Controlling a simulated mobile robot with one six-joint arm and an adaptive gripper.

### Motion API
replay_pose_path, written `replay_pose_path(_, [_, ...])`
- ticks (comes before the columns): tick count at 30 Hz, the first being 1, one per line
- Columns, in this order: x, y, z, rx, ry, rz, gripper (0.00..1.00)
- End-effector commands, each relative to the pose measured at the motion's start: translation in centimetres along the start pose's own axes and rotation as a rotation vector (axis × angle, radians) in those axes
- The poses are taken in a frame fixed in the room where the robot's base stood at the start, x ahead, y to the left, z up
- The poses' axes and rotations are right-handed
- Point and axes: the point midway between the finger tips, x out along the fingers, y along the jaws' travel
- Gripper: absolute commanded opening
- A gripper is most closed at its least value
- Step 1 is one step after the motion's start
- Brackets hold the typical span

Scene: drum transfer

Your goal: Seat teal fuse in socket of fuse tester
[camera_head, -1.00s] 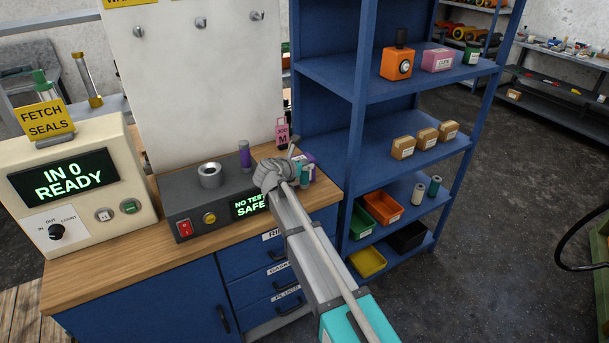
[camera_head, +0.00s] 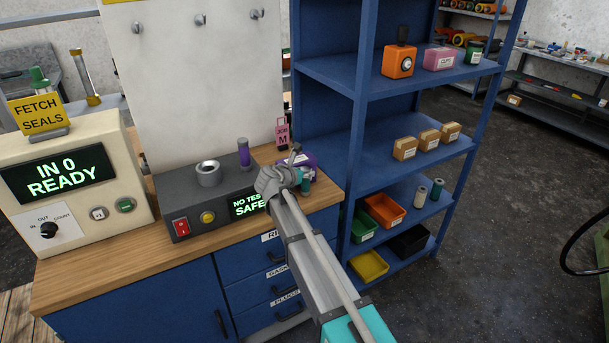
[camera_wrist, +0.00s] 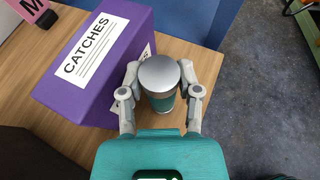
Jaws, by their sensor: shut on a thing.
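The teal fuse (camera_wrist: 160,102) stands upright, with a silver end cap facing the camera in the wrist view. My gripper (camera_wrist: 160,92) is shut on it, one finger on each side. In the head view the teal fuse (camera_head: 305,184) shows at the right end of the bench, beside my gripper (camera_head: 299,176). I cannot tell whether its lower end touches the bench. The fuse tester (camera_head: 180,205) is a dark grey box to the left, its display reading NO TEST SAFE, partly hidden by my wrist. Its round silver socket (camera_head: 208,173) looks empty.
A purple box (camera_wrist: 85,70) labelled CATCHES stands close to the left of the fuse. A pink tag (camera_head: 282,133) stands behind. A cream counter box (camera_head: 75,185) reading IN 0 READY is left of the tester. Blue shelves (camera_head: 345,120) rise to the right.

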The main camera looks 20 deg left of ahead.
Motion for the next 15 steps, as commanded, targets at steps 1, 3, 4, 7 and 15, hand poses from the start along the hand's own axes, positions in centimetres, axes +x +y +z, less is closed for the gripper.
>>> replay_pose_path(1, [-0.01, -0.01, 0.06, 0.000, 0.000, 0.000, 0.00])
replay_pose_path(3, [-0.01, -0.02, 0.07, 0.000, 0.000, 0.000, 0.00])
replay_pose_path(4, [0.00, -0.02, 0.07, 0.000, 0.000, 0.000, 0.00])
replay_pose_path(7, [0.06, -0.03, -0.07, 0.000, 0.000, 0.000, 0.00])
replay_pose_path(15, [0.13, -0.04, -0.20, 0.000, 0.000, -0.001, 0.58])
